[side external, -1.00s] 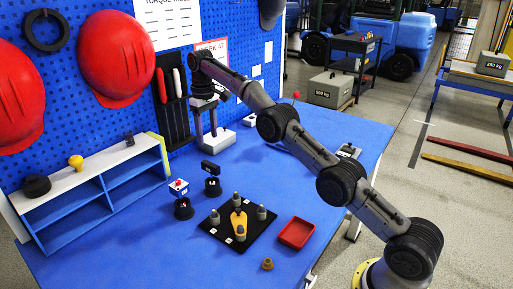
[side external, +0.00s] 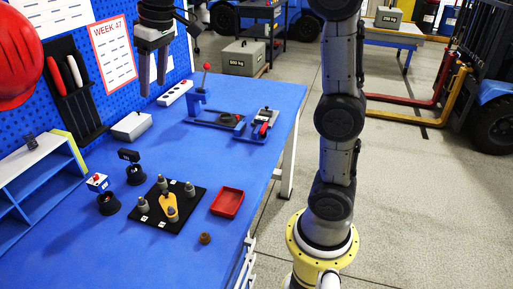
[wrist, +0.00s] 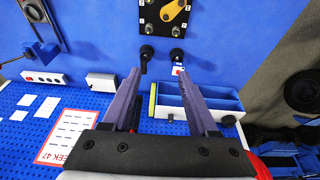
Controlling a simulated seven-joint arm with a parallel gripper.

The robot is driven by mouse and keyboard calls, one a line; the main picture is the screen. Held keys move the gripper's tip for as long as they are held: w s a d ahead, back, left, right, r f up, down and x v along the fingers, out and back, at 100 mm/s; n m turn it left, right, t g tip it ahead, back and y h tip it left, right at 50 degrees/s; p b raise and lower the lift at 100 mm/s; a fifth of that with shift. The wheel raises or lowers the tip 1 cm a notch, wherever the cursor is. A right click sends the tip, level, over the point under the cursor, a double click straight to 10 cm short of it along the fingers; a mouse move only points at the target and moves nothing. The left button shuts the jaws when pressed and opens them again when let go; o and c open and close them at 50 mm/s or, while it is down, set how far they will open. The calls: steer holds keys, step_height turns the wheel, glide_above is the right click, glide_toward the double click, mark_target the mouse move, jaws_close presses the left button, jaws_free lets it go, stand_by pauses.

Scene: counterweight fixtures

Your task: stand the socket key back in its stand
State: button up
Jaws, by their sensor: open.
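My gripper (side external: 152,88) hangs fingers-down, open and empty, near the pegboard and above the blue table. Its two fingers also show apart in the wrist view (wrist: 159,73). No piece can be named as the socket key with certainty. Two round black holders stand on the table: a rear one (side external: 135,175) by an upright dark bar-topped piece (side external: 128,155), and a front one (side external: 108,204) by a small white, blue and red block (side external: 97,182). Whether these pieces sit in the holders is unclear. Both holders lie beyond the fingers in the wrist view.
Right of the holders, a black plate (side external: 177,229) carries grey pegs and a yellow-orange piece (side external: 171,205). A red tray (side external: 227,202) and a small brown ring (side external: 205,238) lie nearby. A shelf (side external: 44,165) stands left. A clamp fixture (side external: 205,112) is further back.

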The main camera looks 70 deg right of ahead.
steer(key=s+a+f+t, duration=0.1)
steer(key=s+f, duration=0.4)
steer(key=s, duration=0.7)
steer(key=s+a+f+t, duration=0.1)
steer(key=s+f, duration=0.5)
steer(key=s, duration=0.5)
steer(key=shift+s+a+f, duration=0.15)
steer(key=shift+s+f, duration=0.05)
steer(key=shift+s, duration=0.15)
steer(key=shift+c, duration=0.5)
